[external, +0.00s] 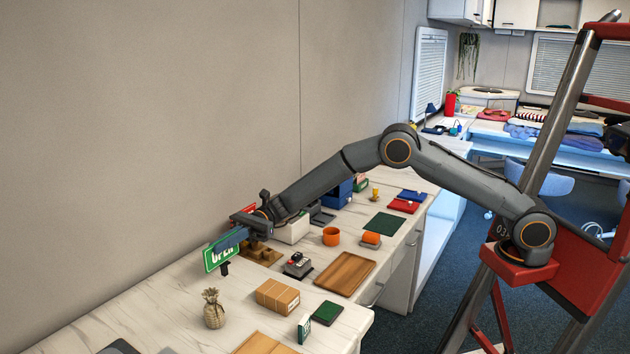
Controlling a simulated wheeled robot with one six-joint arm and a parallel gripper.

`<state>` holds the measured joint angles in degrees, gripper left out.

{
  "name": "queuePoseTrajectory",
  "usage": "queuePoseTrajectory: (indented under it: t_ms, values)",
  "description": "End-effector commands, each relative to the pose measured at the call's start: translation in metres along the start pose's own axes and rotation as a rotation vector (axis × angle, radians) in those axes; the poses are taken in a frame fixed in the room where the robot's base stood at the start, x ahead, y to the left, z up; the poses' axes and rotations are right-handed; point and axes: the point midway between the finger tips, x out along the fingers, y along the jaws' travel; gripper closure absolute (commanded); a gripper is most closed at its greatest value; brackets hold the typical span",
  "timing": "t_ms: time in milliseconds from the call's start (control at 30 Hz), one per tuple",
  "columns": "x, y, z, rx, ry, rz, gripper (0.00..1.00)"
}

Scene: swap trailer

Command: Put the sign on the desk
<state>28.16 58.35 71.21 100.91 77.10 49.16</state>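The sign (212,264) is a green panel with a white border and white lettering, at the left end of the long white marble-look counter (150,305), near the wall. A small black piece (225,268) shows just below it; I cannot tell whether it touches the counter. My gripper (229,241) reaches in from the right, with its blue-grey fingers across the upper part of the sign and hiding some of the lettering. The finger gap is not clear, so I cannot tell whether they grip the sign. A desk surface (478,127) runs along the back of the room.
A pineapple-like ornament (213,309), a cardboard box (277,296) and a small green-and-white box (304,328) stand near the sign. A wooden board (345,273), an orange mug (331,237) and a green mat (385,224) lie further right. Folded clothes (540,131) cover part of the back desk.

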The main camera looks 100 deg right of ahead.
Motion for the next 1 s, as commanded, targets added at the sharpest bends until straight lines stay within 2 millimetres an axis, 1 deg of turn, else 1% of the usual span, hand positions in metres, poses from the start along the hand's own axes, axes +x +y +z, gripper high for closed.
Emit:
queuePoseTrajectory:
  t_ms: [200, 667, 867, 900, 967, 1000]
  values:
    - [0.000, 0.000, -0.010, 0.001, 0.000, 0.000, 1.00]
    - [0.000, 0.000, -0.013, 0.001, 0.000, 0.000, 1.00]
    - [0.000, 0.000, -0.019, 0.001, 0.000, 0.000, 1.00]
    - [0.000, 0.000, -0.018, 0.001, 0.000, 0.000, 0.89]
    - [0.000, 0.000, -0.018, 0.001, 0.000, 0.000, 0.79]
    - [0.000, 0.000, -0.018, 0.001, 0.000, 0.000, 0.77]
